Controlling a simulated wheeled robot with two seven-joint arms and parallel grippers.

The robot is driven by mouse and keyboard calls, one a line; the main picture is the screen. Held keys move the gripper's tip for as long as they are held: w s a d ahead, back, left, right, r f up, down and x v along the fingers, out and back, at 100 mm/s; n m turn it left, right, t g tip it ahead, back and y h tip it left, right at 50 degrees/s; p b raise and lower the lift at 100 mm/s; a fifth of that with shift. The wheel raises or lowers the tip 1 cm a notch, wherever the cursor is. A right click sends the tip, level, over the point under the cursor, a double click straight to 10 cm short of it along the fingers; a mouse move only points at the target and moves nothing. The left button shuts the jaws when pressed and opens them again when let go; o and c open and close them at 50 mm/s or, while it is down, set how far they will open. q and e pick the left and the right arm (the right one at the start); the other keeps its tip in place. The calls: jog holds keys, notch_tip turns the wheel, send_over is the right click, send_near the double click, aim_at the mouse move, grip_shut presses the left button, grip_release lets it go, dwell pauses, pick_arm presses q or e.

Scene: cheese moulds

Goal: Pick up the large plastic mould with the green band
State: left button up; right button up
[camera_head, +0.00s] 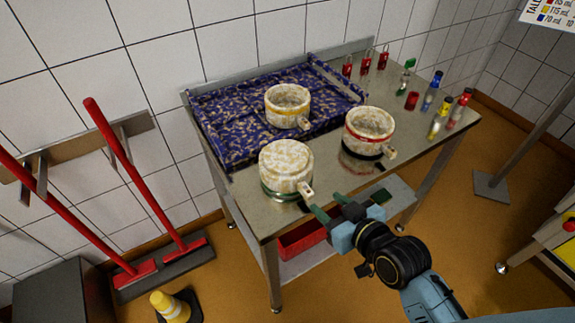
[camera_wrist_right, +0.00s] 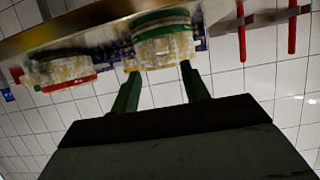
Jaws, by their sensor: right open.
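The large mottled cream mould with the green band (camera_head: 286,165) stands on the steel table near its front left edge. Its green band is low on it, and a small tab sticks out at its lower right. In the right wrist view the mould (camera_wrist_right: 165,47) appears upside down, just beyond the fingertips. My right gripper (camera_head: 327,204) is open and empty, in front of the table edge, right of and below the tab. It also shows in the right wrist view (camera_wrist_right: 160,79), its two fingers apart and pointing toward the mould. My left gripper is not in view.
A red-banded mould (camera_head: 370,125) stands to the right, and a yellow-banded mould (camera_head: 288,95) on the blue patterned tray (camera_head: 228,141) behind. Several small coloured bottles (camera_head: 431,90) line the table's right side. A red bin (camera_head: 302,240) is below. Bare steel (camera_head: 330,172) lies between the front moulds.

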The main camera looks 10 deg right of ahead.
aim_at(311, 194)
jog(key=x, duration=0.5)
jog(key=b+x, duration=0.1)
jog(key=x, duration=0.2)
jog(key=shift+w+a+f, duration=0.1)
jog(key=shift+a+f, duration=0.2)
jog(key=shift+f, duration=0.1)
jog(key=shift+r, duration=0.1)
grip_shut()
